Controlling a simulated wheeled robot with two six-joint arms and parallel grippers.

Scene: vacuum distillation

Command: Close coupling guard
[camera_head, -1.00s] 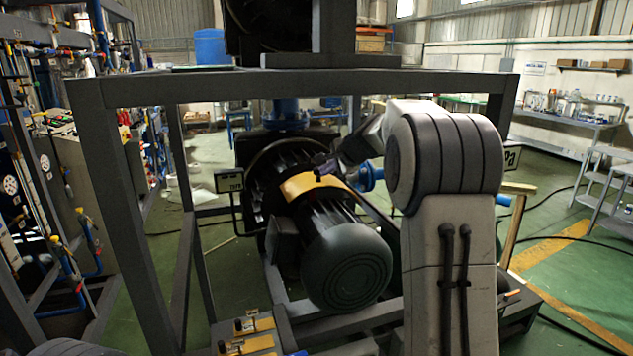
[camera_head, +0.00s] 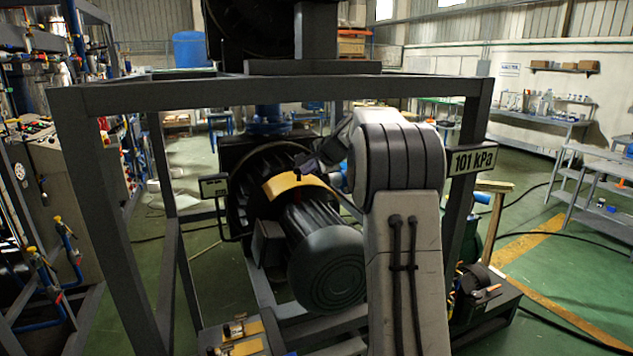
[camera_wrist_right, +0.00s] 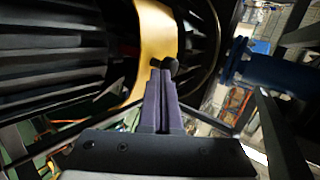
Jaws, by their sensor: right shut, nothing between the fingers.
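The coupling guard (camera_head: 289,185) is a curved yellow band over the shaft between the round ribbed housing (camera_head: 240,190) and the dark finned motor (camera_head: 325,260). It also shows in the right wrist view (camera_wrist_right: 157,40), arching over the gap. My right gripper (camera_head: 306,166) is at the guard's upper right edge. In the right wrist view its fingers (camera_wrist_right: 162,85) are together and empty, with their tips close to a small dark knob (camera_wrist_right: 170,66) on the guard's edge. I cannot tell whether they touch it. My left gripper is not in view.
A dark steel frame (camera_head: 270,92) surrounds the pump, with a top beam and uprights. A 101 kPa sign (camera_head: 473,160) hangs on the right upright. A small panel with yellow plates (camera_head: 240,335) stands low in front.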

